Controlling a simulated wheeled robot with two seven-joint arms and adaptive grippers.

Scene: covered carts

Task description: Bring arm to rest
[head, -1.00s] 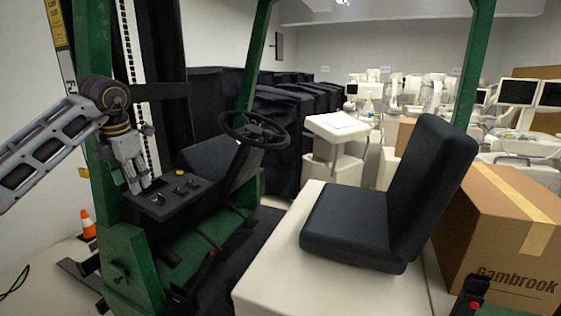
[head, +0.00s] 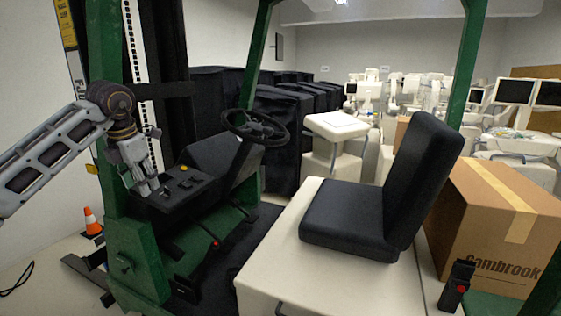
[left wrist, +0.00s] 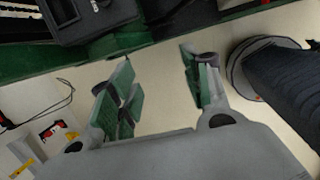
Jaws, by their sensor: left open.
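My left arm comes in from the left in the head view. Its grey left gripper (head: 150,188) points down at the near-left end of the forklift's black control console (head: 205,187). Whether the fingertips touch the console cannot be told from the head view. The left wrist view shows the same gripper (left wrist: 160,88) with its two green-padded fingers spread apart and nothing between them. Pale floor shows behind the fingers there, and a dark panel edge lies above them. My right gripper does not show in either view.
The green forklift post (head: 104,130) stands close beside my left arm. A steering wheel (head: 255,128), a black seat (head: 385,195) and a cardboard box (head: 485,240) lie to the right. An orange cone (head: 92,221) stands on the floor at left. Black covered carts (head: 285,120) stand behind.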

